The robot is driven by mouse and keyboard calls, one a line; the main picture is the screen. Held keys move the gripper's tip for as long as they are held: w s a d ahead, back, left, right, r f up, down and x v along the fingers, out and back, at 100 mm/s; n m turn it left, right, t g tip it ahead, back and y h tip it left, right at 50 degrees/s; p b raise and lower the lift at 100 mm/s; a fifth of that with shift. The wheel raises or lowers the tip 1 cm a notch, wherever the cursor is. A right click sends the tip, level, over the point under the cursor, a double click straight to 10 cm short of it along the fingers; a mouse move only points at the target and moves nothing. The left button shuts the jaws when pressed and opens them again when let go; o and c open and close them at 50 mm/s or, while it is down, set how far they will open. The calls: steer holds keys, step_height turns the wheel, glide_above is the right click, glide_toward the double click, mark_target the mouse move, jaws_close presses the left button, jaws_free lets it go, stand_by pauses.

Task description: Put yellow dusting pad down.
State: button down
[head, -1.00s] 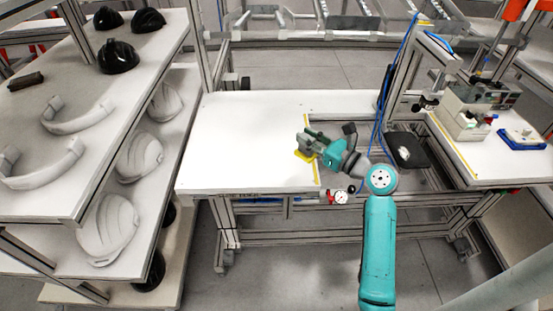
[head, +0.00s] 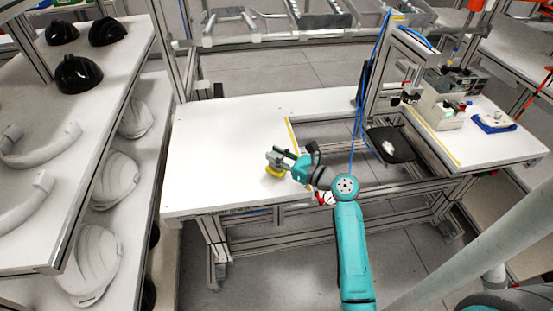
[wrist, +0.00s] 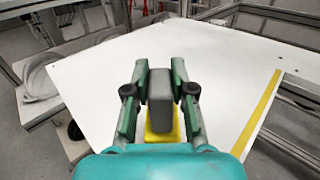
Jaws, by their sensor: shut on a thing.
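My gripper (head: 272,161) is over the front right part of the white table (head: 215,135). It is shut on the yellow dusting pad (head: 276,171), which has a grey block-shaped handle. In the wrist view the handle stands between the two fingers of my gripper (wrist: 160,88), and the yellow base of the dusting pad (wrist: 160,128) shows below it. The pad is at or just above the white tabletop (wrist: 225,70); I cannot tell whether it touches. My gripper partly hides the pad in both views.
The table is bare to the left and behind. A yellow strip (head: 292,135) marks its right part. A shelf with black shells (head: 78,74) and white shells (head: 117,180) stands at left. A black tray (head: 390,145), blue cables and a side table with boxes (head: 440,112) are at right.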

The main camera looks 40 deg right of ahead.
steer(key=shift+f, duration=0.85)
steer(key=c, duration=1)
jaws_free()
steer(key=shift+f, duration=0.15)
